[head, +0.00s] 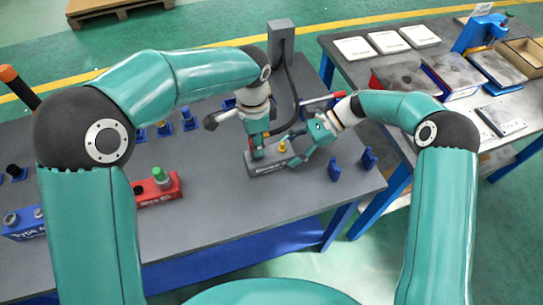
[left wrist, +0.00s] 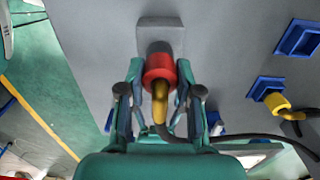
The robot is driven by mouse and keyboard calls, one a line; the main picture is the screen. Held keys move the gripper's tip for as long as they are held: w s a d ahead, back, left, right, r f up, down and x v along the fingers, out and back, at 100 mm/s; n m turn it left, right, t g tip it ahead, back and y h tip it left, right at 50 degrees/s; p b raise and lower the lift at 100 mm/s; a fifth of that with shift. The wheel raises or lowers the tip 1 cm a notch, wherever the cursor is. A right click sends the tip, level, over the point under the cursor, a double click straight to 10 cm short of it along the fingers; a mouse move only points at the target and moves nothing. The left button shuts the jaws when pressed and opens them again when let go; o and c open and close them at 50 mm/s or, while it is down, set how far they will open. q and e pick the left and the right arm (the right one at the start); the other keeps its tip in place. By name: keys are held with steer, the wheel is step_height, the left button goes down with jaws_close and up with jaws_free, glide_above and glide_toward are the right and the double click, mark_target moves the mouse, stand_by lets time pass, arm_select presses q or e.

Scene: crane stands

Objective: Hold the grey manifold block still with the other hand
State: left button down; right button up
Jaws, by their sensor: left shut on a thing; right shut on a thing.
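The grey manifold block (head: 270,167) lies on the grey table, with a yellow fitting (head: 282,147) on its top. My left gripper (head: 257,148) is over the block's left part, shut on a red connector (left wrist: 158,63) with a yellow cable end. In the left wrist view the connector's far end meets a grey block face (left wrist: 160,30); whether it is fully seated is hidden. My right gripper (head: 291,150) is shut at the block's right end, its fingers around that end; the exact contact is small and partly hidden.
Blue holders (head: 335,172) stand right of the block. A grey post (head: 281,42) with a dark cable rises behind it. A red block (head: 159,188) with a green knob and a blue block (head: 25,224) sit left. A second table (head: 390,160) at right carries trays and boxes.

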arm_select(q)
steer(key=shift+w+r, duration=0.15)
steer(key=shift+r, duration=0.05)
arm_select(e)
steer(key=shift+s+a+f, duration=0.1)
steer(key=shift+s+f, duration=0.05)
steer(key=shift+s, duration=0.1)
arm_select(q)
steer(key=shift+r, duration=2.3)
arm_select(e)
steer(key=shift+w, duration=0.1)
steer(key=o, duration=1.5)
steer(key=shift+w, duration=0.1)
steer(key=shift+c, duration=0.2)
